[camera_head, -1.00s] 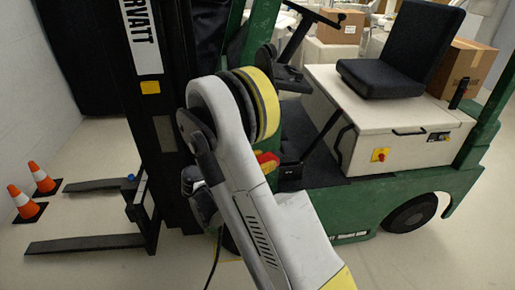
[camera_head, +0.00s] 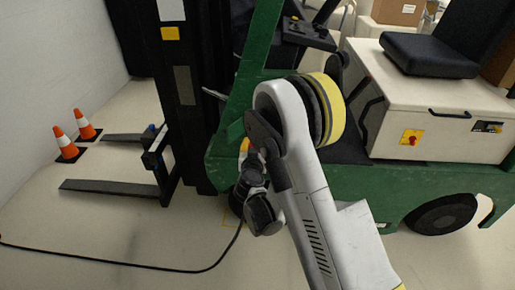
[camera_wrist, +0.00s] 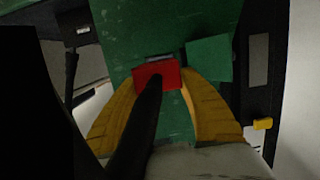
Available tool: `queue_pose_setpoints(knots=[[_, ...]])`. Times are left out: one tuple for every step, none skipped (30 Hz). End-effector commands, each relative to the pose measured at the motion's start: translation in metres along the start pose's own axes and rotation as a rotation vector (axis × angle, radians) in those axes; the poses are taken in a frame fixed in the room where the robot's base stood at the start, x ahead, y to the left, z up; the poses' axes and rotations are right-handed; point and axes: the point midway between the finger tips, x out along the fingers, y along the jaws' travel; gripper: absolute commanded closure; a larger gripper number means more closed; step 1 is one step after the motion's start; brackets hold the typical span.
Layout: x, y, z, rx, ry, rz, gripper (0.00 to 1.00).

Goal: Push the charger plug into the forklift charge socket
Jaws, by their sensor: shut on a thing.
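In the wrist view, my gripper (camera_wrist: 162,82) has its two yellow fingers closed on the red charger plug (camera_wrist: 150,71). A thick black cable (camera_wrist: 143,120) runs from the plug toward the camera. Right behind the plug is a green panel (camera_wrist: 125,50) of the forklift. A small grey slot, which looks like the charge socket (camera_wrist: 160,58), shows just above the plug's upper edge. I cannot tell whether plug and socket touch. In the head view, the green forklift (camera_head: 420,185) fills the right side, and my arm mostly hides the gripper by the green post.
A green flap (camera_wrist: 208,60) stands right of the plug in the wrist view. The black cable (camera_head: 130,264) trails across the floor to the left. The forks (camera_head: 120,190) and two orange cones (camera_head: 65,143) are at the left. Floor at lower left is otherwise clear.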

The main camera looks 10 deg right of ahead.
Motion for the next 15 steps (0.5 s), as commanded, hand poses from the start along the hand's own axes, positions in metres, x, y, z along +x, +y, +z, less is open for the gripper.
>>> queue_pose_setpoints(knots=[[0.002, -0.001, 0.000, -0.001, 0.000, -0.004, 0.95], [0.003, -0.002, -0.001, -0.001, 0.000, -0.005, 0.95], [0.005, -0.002, -0.001, -0.001, 0.000, -0.005, 0.95], [0.007, -0.001, -0.002, -0.001, 0.000, -0.004, 0.95], [0.010, -0.001, -0.002, -0.001, 0.001, -0.004, 0.95], [0.013, -0.001, -0.003, -0.002, 0.001, -0.004, 0.95], [0.016, -0.001, -0.004, -0.002, 0.001, -0.004, 0.95], [0.019, -0.001, -0.004, -0.002, 0.001, -0.003, 0.95], [0.023, -0.001, -0.005, -0.002, 0.001, -0.003, 0.95], [0.026, -0.001, -0.006, -0.002, 0.002, -0.003, 0.95], [0.029, 0.000, -0.006, -0.002, 0.002, -0.003, 0.95], [0.033, -0.001, -0.007, -0.002, 0.001, -0.003, 0.95], [0.036, -0.001, -0.007, -0.001, 0.001, -0.002, 0.95], [0.039, 0.000, -0.008, -0.001, 0.001, -0.002, 0.95], [0.043, 0.000, -0.009, 0.000, 0.001, -0.002, 0.95]])
